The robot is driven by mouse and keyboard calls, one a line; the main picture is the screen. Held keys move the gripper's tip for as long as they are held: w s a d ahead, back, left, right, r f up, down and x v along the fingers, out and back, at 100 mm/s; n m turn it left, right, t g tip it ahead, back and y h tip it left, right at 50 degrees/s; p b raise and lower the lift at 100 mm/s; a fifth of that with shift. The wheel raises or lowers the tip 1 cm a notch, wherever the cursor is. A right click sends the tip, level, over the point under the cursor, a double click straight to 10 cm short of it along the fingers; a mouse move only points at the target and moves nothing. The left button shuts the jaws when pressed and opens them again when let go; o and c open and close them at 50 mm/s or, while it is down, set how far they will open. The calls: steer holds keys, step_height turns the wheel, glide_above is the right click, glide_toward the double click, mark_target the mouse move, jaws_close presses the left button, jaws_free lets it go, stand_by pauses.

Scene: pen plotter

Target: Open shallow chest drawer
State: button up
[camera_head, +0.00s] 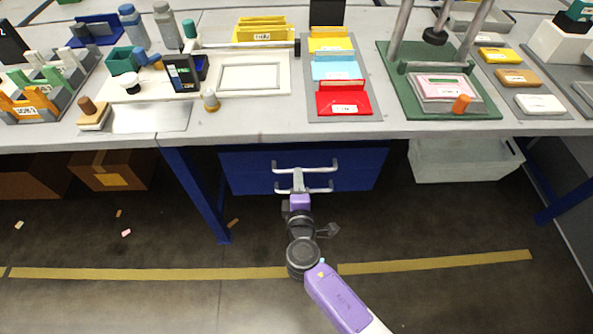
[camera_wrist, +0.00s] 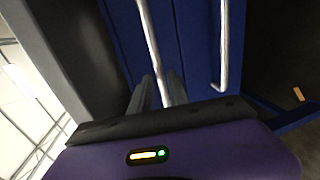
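The blue drawer chest (camera_head: 352,172) is under the table. Two pale bar handles show on its front, an upper handle (camera_head: 318,168) and a lower handle (camera_head: 318,190). No gap shows at the drawer fronts. My gripper (camera_head: 298,178) reaches up to the upper handle from in front. In the wrist view, the upper handle (camera_wrist: 147,30) runs between the two dark fingers of my gripper (camera_wrist: 160,82). The fingers sit close on either side of the bar; whether they press on it is unclear. The lower handle (camera_wrist: 224,45) is to the right, clear of the fingers.
The tabletop (camera_head: 225,130) overhangs the chest, and its edge shows close to my gripper in the wrist view. A blue table leg (camera_head: 198,190) stands left of the chest. A white bin (camera_head: 465,160) is to the right. The floor in front is mostly free.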

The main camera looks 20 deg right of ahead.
steer(key=shift+x, duration=1.95)
jaws_close()
